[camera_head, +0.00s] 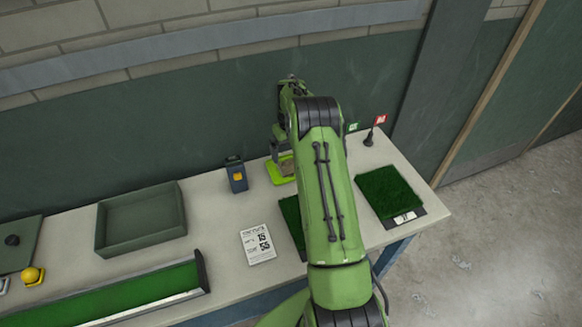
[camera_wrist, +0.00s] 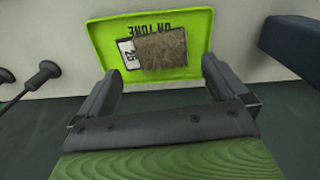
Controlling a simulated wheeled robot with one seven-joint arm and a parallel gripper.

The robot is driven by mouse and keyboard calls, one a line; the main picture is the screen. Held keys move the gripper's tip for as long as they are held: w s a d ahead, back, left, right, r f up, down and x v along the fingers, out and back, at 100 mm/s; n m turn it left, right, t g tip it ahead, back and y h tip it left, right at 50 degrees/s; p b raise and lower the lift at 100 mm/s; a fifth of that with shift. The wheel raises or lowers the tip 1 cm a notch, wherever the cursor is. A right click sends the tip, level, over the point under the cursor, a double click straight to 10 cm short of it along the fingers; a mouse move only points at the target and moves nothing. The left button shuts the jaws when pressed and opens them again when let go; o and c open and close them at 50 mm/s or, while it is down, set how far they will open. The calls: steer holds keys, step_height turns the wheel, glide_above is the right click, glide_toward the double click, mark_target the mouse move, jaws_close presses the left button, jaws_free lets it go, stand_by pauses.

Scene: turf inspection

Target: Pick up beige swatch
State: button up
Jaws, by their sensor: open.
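In the head view the tray (camera_head: 277,181) sits near the back of the table, partly hidden by my arm. My gripper (camera_wrist: 157,70) is open and empty; in the wrist view its fingers show on either side of the tray's near part, with the swatch beyond and between them. The head view shows my gripper (camera_head: 280,146) over the tray. I cannot tell its exact height.
A dark device (camera_head: 236,176) stands just left of the tray. A printed card (camera_head: 257,245) lies in front. A grey-green bin (camera_head: 104,232) and a turf strip (camera_head: 140,290) are at left.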

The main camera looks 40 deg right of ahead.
mark_target(290, 164)
step_height(290, 164, down, 6)
steer(key=shift+w+r, duration=0.1)
steer(key=shift+r, duration=0.15)
steer(key=shift+a, duration=0.1)
steer(key=shift+c, duration=0.5)
steer(key=shift+r, duration=0.1)
steer(key=c, duration=0.9)
